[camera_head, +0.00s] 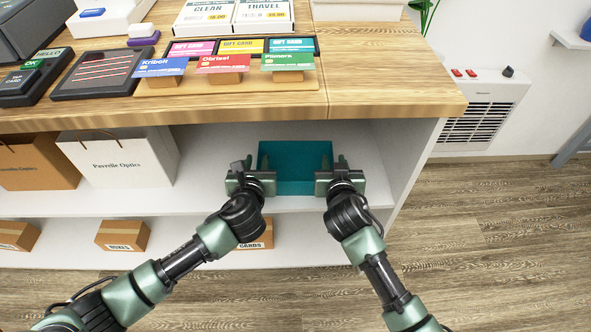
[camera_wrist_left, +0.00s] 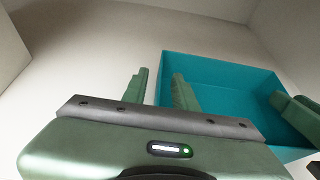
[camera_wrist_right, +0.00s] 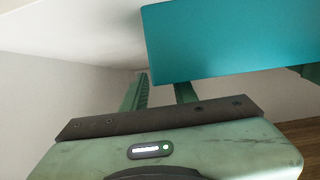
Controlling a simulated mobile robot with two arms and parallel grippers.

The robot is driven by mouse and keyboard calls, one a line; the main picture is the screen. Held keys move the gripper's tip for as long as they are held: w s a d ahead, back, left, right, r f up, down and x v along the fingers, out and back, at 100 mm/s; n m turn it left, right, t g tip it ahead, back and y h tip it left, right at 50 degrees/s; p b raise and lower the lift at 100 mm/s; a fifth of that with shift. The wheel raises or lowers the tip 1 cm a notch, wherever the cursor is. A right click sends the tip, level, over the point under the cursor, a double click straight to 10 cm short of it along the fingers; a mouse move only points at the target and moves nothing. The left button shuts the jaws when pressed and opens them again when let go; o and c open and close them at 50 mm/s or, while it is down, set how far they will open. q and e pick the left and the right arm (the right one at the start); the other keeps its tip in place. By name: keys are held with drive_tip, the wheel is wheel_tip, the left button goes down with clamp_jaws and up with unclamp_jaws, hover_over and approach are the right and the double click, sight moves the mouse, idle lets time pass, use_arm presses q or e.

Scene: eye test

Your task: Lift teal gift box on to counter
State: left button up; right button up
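The teal gift box (camera_head: 296,160) sits on the white shelf under the wooden counter (camera_head: 375,92). It also shows in the left wrist view (camera_wrist_left: 230,80) and in the right wrist view (camera_wrist_right: 230,40). My left gripper (camera_head: 250,172) is at the box's left side, its fingers apart. In the left wrist view the box's edge appears between those two fingers. My right gripper (camera_head: 340,170) is at the box's right side, its fingers also apart. In the right wrist view the teal wall hides the tip of one finger. I cannot tell whether any finger touches the box.
A white paper bag (camera_head: 118,157) and a brown bag (camera_head: 36,162) stand on the same shelf to the left. Small cardboard boxes (camera_head: 122,236) stand on the lower shelf. Gift cards (camera_head: 222,66) stand near the counter's front edge. The counter's right end is clear.

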use_arm(q)
drive_tip(key=shift+w+f, duration=0.25)
drive_tip(key=shift+w, duration=0.3)
use_arm(e)
drive_tip(key=shift+w+f, duration=0.25)
drive_tip(key=shift+w, duration=0.35)
use_arm(q)
clamp_jaws()
use_arm(e)
clamp_jaws()
use_arm(q)
drive_tip(key=shift+r, duration=0.1)
use_arm(e)
drive_tip(key=shift+r, duration=0.15)
